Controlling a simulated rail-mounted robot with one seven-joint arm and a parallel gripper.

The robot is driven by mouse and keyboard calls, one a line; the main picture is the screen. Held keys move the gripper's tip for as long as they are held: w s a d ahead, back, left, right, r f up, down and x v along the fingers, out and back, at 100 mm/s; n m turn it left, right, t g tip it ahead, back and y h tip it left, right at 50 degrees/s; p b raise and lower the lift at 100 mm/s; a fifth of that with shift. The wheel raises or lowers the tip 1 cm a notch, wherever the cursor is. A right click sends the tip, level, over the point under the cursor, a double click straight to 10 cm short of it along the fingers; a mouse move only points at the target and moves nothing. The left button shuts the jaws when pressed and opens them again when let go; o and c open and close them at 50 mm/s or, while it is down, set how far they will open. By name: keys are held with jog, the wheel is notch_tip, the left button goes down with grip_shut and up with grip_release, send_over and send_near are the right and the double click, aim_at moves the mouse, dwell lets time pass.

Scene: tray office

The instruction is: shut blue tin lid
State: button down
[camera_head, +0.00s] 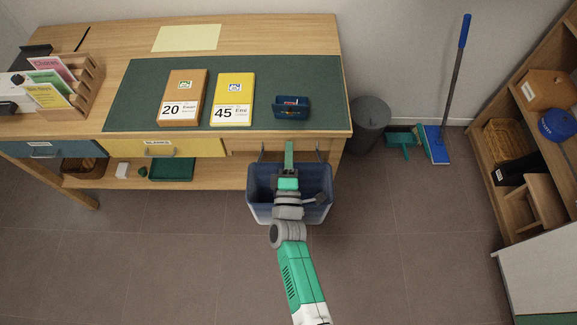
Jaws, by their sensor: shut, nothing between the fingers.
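My gripper (289,146) is shut and empty. In the picture it lies just below the tin, at the desk's front edge and over the blue bin, apart from the tin.
The wooden desk (270,40) holds an orange box (183,90) and a yellow box (233,92) left of the tin. A blue bin (260,195) hangs at the desk front. A grey bin (369,120) stands right. Shelves (510,205) are far right.

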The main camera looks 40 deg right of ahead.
aim_at(290, 114)
jog(key=b+x, duration=0.3)
jog(key=x, duration=0.4)
jog(key=shift+w+d, duration=0.25)
jog(key=shift+r, duration=0.15)
